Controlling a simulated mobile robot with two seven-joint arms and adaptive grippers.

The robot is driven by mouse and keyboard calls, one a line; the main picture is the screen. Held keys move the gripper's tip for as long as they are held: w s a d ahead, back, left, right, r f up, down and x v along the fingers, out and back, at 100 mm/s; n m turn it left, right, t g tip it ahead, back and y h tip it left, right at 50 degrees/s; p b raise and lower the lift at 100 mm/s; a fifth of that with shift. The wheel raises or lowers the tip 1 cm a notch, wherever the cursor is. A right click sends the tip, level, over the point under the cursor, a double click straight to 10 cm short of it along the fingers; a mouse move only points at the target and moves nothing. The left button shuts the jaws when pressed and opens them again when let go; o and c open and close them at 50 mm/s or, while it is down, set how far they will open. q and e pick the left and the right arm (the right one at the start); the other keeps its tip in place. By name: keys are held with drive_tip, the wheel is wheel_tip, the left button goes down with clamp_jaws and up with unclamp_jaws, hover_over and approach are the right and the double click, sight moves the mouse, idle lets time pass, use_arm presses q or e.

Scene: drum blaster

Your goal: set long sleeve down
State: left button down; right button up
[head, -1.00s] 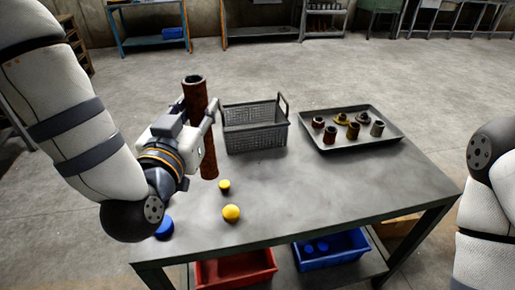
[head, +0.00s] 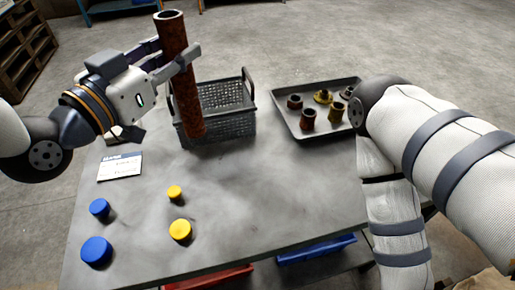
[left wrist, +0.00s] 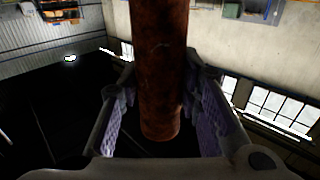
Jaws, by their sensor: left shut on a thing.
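The long sleeve (head: 181,85) is a rusty brown tube, close to upright with a slight lean in the head view. My left gripper (head: 174,62) is shut on its upper part. The sleeve's lower end is in front of the left part of the grey basket; I cannot tell whether it touches the table (head: 255,185). In the left wrist view the sleeve (left wrist: 160,70) stands between the two purple-padded fingers (left wrist: 160,105). My right arm shows at the right, but its gripper is out of view.
A grey mesh basket (head: 233,125) stands behind the sleeve. A tray (head: 283,112) holds several short sleeves and fittings. Blue caps (head: 97,251) and yellow caps (head: 180,230) lie at the front left, near a white card (head: 120,166). The table's middle is clear.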

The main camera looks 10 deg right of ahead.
use_arm(q)
drive_tip(key=s+d+f+m+g+h+b, duration=0.25)
drive_tip(key=s+d+m+g+h, duration=0.3)
drive_tip(key=d, duration=0.45)
drive_tip(key=s+d+f, duration=0.3)
drive_tip(key=s+f, duration=0.1)
drive_tip(key=f, duration=0.6)
drive_tip(key=shift+g+y+b, duration=0.35)
drive_tip(key=shift+b, duration=0.05)
use_arm(e)
drive_tip(key=shift+g, duration=0.7)
drive_tip(key=s+f, duration=0.3)
drive_tip(key=f, duration=0.1)
drive_tip(key=shift+s+f, duration=0.1)
drive_tip(key=shift+s, duration=0.3)
use_arm(q)
drive_tip(key=shift+n, duration=0.25)
drive_tip(key=c, duration=1.6)
unclamp_jaws()
drive_tip(key=shift+a+f, duration=0.1)
drive_tip(key=shift+f, duration=0.15)
drive_tip(key=o, duration=0.4)
